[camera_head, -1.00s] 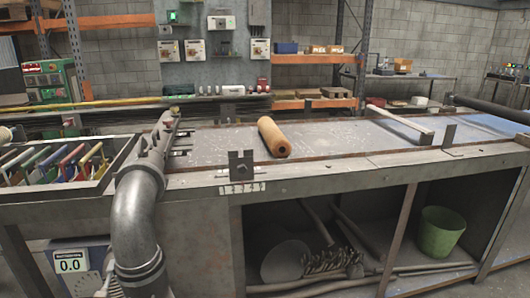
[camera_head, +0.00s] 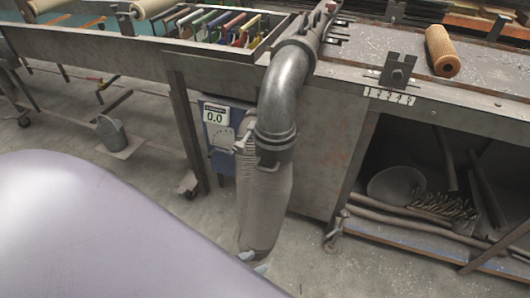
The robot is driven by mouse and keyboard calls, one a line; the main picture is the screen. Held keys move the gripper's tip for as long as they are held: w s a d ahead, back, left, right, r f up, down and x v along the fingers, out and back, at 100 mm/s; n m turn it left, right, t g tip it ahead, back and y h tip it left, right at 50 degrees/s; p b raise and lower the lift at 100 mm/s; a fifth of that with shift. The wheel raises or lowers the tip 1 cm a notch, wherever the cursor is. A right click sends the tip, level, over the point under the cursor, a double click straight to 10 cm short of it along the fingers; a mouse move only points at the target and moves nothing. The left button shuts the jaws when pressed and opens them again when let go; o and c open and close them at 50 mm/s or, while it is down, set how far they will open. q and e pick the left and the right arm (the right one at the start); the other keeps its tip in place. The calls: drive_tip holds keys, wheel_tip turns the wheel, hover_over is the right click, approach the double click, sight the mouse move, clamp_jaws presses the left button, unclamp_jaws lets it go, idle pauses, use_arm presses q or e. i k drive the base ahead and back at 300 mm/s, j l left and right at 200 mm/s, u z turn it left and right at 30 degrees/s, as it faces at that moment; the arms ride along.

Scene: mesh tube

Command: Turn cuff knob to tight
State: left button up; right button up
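A grey metal elbow pipe (camera_head: 285,85) comes down from the bench and ends in a banded cuff (camera_head: 275,145). A ribbed grey hose (camera_head: 263,205) hangs below the cuff. A small part sticks out at the cuff's left side; I cannot tell if it is the knob or how it is set. My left gripper (camera_head: 252,263) shows only as small pale tips near the hose's lower end, below the cuff and apart from it. The large smooth pale part at lower left is mine and hides the rest. I cannot tell if this gripper is open. My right gripper is out of view.
A blue meter box (camera_head: 218,130) reading 0.0 is just left of the cuff. A bucket (camera_head: 111,132) stands at left. Floor is open between.

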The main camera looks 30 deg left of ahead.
sight(240, 148)
drive_tip(key=u, duration=1.25)
